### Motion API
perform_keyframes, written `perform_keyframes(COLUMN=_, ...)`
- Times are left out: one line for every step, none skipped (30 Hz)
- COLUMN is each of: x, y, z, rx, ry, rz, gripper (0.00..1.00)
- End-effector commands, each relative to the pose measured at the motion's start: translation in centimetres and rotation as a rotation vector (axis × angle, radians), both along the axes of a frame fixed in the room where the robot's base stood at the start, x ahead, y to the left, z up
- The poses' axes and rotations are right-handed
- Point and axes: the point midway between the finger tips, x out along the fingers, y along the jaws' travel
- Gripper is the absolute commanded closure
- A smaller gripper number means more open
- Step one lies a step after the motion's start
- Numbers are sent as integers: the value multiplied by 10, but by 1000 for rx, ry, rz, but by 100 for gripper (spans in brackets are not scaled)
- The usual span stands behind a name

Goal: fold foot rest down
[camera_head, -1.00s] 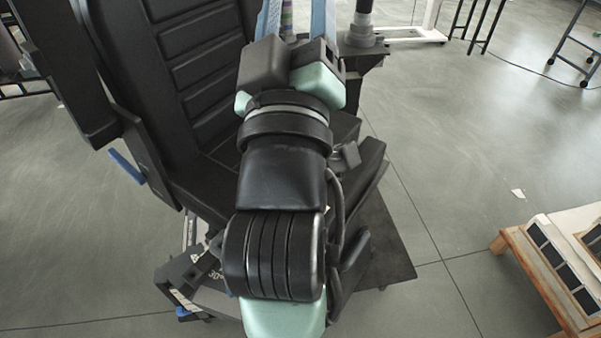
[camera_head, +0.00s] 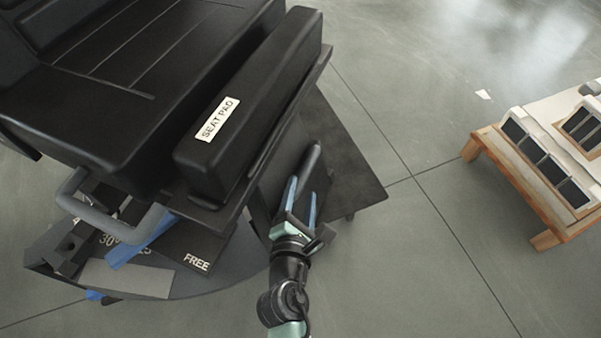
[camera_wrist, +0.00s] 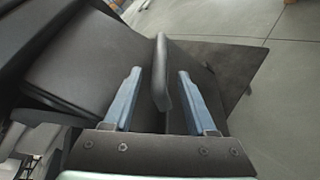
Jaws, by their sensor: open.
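In the wrist view, the panel's rounded edge (camera_wrist: 162,70) stands between the two fingers of my gripper (camera_wrist: 159,73), with a gap visible on each side. I cannot tell how deep the edge sits between them. The panel's lower part is partly hidden by my gripper.
The seat pad (camera_head: 245,115), labelled SEAT PAD, overhangs at upper left. A grey bent bar (camera_head: 105,215) and a blue lever (camera_head: 140,241) are at left, beside a FREE marking. A dark flat plate (camera_head: 345,165) lies behind the panel. A wooden rack (camera_head: 530,185) stands at right; floor between is clear.

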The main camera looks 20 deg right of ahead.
Motion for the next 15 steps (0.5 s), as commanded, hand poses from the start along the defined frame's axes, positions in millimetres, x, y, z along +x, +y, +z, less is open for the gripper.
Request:
perform_keyframes(x=4, y=-2, z=-2, rx=-3, ry=1, rz=0, gripper=43)
perform_keyframes(x=7, y=-4, z=-3, rx=-4, ry=1, rz=0, gripper=43)
perform_keyframes(x=11, y=-6, z=-4, rx=-4, ry=0, rz=0, gripper=43)
perform_keyframes(x=15, y=-8, z=-5, rx=-2, ry=-1, rz=0, gripper=43)
perform_keyframes(x=19, y=-10, z=-6, rx=-2, ry=-1, rz=0, gripper=43)
perform_keyframes(x=25, y=-13, z=-8, rx=-3, ry=-2, rz=-1, gripper=43)
perform_keyframes(x=29, y=-15, z=-10, rx=-2, ry=-2, rz=-1, gripper=43)
perform_keyframes(x=33, y=-17, z=-11, rx=-1, ry=-3, rz=-2, gripper=43)
perform_keyframes(x=38, y=-20, z=-13, rx=-2, ry=-2, rz=-1, gripper=43)
perform_keyframes(x=41, y=-22, z=-14, rx=-2, ry=-2, rz=-1, gripper=43)
perform_keyframes(x=44, y=-24, z=-15, rx=-1, ry=-3, rz=-2, gripper=43)
perform_keyframes(x=49, y=-26, z=-17, rx=0, ry=-2, rz=-1, gripper=43)
perform_keyframes(x=51, y=-27, z=-17, rx=0, ry=-2, rz=-1, gripper=43)
perform_keyframes(x=54, y=-28, z=-18, rx=0, ry=-2, rz=-1, gripper=43)
perform_keyframes(x=56, y=-30, z=-19, rx=-1, ry=-1, rz=-1, gripper=43)
